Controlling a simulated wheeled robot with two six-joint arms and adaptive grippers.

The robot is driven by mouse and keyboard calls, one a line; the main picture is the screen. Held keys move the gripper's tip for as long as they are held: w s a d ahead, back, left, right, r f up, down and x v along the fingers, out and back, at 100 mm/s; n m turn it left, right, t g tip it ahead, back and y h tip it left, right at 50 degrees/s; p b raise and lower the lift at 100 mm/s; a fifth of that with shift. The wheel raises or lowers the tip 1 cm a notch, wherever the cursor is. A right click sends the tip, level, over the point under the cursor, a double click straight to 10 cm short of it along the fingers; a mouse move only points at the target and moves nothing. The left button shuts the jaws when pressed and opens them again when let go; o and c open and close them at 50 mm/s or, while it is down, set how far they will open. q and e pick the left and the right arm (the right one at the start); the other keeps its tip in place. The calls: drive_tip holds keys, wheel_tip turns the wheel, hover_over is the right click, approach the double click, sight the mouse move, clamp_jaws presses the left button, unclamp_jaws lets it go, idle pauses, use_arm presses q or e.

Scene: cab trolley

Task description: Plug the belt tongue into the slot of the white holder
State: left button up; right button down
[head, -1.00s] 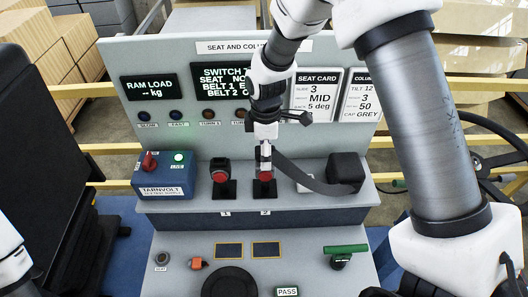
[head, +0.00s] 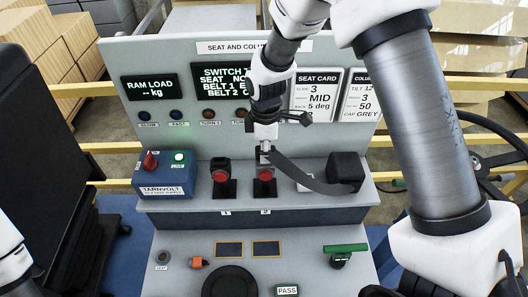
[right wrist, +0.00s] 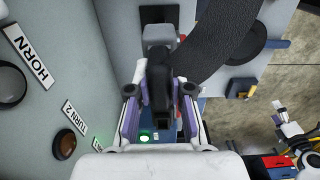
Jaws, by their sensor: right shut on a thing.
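My right gripper (head: 265,152) hangs over the buckle marked 2, which has a red button (head: 265,175). It also shows in the right wrist view (right wrist: 160,95), shut on a dark piece (right wrist: 160,75) at the end of the black belt. This piece seems to be the belt tongue. The belt (head: 305,178) runs from the gripper down to the black box at the right. A small white piece (head: 304,187), likely the white holder, lies on the ledge left of that box, partly covered by the belt. Its slot cannot be made out. My left gripper is out of view.
A second red-button buckle (head: 221,175) stands at the left, marked 1. The blue supply box (head: 165,180) is farther left. The black box (head: 345,170) stands at the right of the ledge. The upright panel (head: 210,130) rises close behind my right gripper.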

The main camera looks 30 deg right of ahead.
drive_tip(key=shift+w+r, duration=0.1)
drive_tip(key=shift+r, duration=0.25)
drive_tip(key=shift+r+p, duration=0.45)
drive_tip(key=shift+r, duration=2.25)
